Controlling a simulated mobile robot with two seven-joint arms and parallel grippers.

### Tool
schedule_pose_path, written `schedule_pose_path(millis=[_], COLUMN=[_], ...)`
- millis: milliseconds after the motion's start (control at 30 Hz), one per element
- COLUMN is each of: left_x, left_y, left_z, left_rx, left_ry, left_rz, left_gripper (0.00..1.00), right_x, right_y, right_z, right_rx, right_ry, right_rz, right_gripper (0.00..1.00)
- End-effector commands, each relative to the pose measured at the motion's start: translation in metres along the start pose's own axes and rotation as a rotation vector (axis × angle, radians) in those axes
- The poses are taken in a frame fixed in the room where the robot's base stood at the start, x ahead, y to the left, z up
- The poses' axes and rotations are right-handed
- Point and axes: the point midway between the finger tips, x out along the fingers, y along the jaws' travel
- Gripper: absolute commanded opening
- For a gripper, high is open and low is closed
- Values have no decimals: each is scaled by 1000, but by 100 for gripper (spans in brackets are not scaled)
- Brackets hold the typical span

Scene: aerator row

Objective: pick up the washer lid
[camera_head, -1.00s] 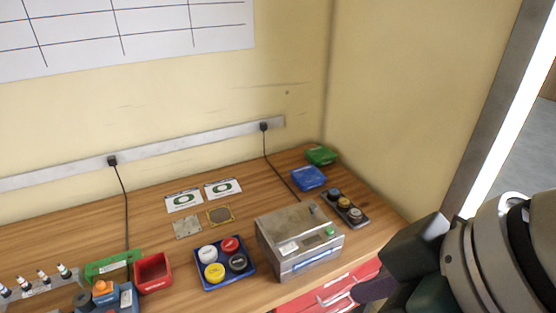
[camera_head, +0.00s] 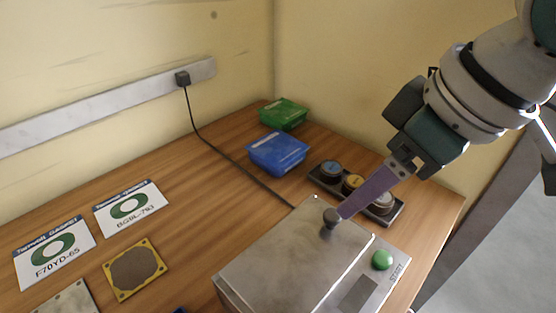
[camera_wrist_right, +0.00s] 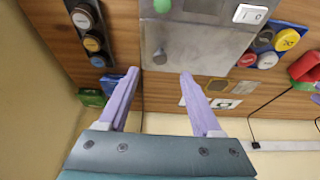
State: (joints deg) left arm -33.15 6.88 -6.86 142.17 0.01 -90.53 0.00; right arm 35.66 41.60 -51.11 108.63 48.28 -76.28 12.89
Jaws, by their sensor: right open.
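The washer (camera_head: 381,282) is a grey metal box at the bottom of the head view, with a green button on its panel. Its lid (camera_head: 280,260) is the flat grey metal top with a dark knob (camera_head: 330,219) near the back edge. The lid lies shut on the box. My right gripper (camera_head: 341,214) is open, its purple fingers pointing down at the knob. In the right wrist view the fingers of the gripper (camera_wrist_right: 160,73) stand apart on either side of the knob (camera_wrist_right: 160,57), with nothing held. Contact with the knob cannot be told. My left gripper is not in view.
A dark tray (camera_head: 396,213) with several round caps is behind the washer, close to my right gripper. A blue box (camera_head: 278,152) and a green box (camera_head: 284,113) stand at the back. A black cable (camera_head: 225,150) crosses the table. Cards and plates lie at left.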

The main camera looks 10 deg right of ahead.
Motion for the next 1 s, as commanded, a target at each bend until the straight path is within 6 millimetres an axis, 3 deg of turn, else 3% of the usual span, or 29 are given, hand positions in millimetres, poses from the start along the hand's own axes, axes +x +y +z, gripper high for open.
schedule_pose_path(millis=[600,867,1000], left_x=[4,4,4], left_y=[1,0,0], left_z=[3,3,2], left_rx=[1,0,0], left_ry=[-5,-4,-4], left_rz=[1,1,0], left_gripper=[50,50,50], right_x=[72,75,75], right_y=[0,0,0], right_z=[-4,-5,-5], right_rx=[-1,-3,-3], right_ry=[-1,0,0], right_rz=[0,0,0], right_gripper=[66,66,51])
